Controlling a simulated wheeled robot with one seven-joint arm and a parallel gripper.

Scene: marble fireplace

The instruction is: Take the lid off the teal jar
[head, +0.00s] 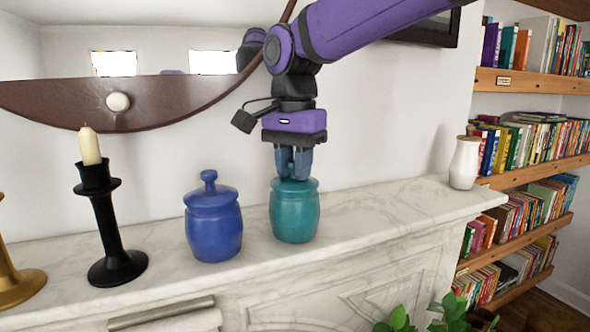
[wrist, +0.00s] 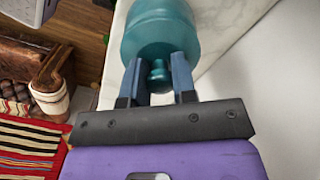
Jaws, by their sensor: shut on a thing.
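The teal jar (head: 294,217) stands upright on the marble mantel, with its lid (head: 296,184) seated on top. In the wrist view the jar's teal body (wrist: 160,32) shows beyond the fingers, and the lid's round knob (wrist: 158,72) lies between them. My gripper (head: 292,176) points straight down over the jar and is shut on the lid's knob. In the wrist view my gripper (wrist: 158,75) has a blue finger on each side of the knob. The fingers hide most of the knob in the head view.
A blue lidded jar (head: 214,222) stands close on the left. A black candlestick (head: 113,235) with a candle is farther left. A white jar (head: 465,163) stands at the mantel's right end. The marble mantel (head: 375,215) between it and the teal jar is clear. A mirror (head: 150,100) hangs behind.

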